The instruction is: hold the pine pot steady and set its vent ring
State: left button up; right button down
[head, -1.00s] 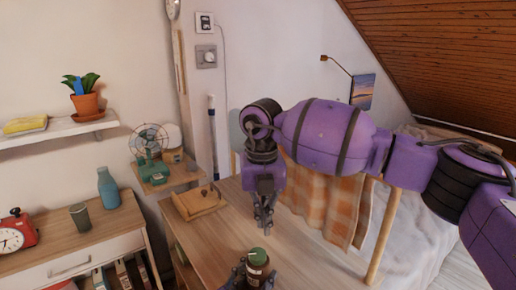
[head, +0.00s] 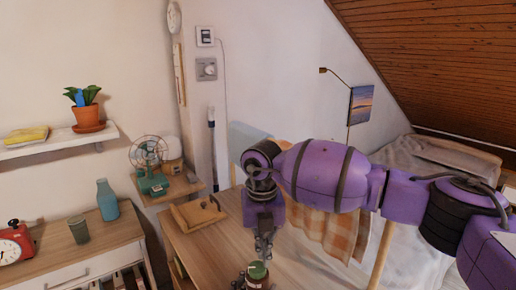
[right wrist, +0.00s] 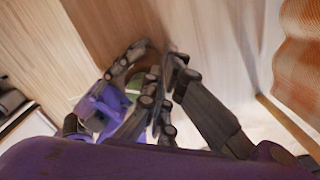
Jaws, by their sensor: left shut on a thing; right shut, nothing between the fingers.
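The pine pot (head: 255,284) is a small dark brown jar with a green top (head: 258,269), which I take for its vent ring. It stands at the bottom edge of the head view, and its lower part is cut off. My left gripper (head: 250,285) is shut on the pot, mostly out of frame. My right gripper (head: 264,253) points down, shut and empty, just above and behind the green top. In the right wrist view, the green top (right wrist: 133,86) shows partly behind gripper fingers. Whether my right gripper touches it, I cannot tell.
A wooden tray (head: 197,214) lies on the wooden desk (head: 215,248), left of my right gripper. A green fan (head: 150,165) stands on a small shelf behind. An orange checked cloth (head: 335,235) hangs at the right. The desk between tray and pot is clear.

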jog(key=shift+s+a+f, duration=0.15)
jog(key=shift+s+f, duration=0.1)
jog(key=shift+f, duration=0.4)
jog(key=shift+a, duration=0.7)
jog(key=shift+s+a, duration=0.3)
jog(key=shift+a, duration=0.5)
jog(key=shift+w+a, duration=0.1)
notch_tip(320, 180, up, 7)
jog(key=w, duration=0.1)
jog(key=shift+f, duration=0.15)
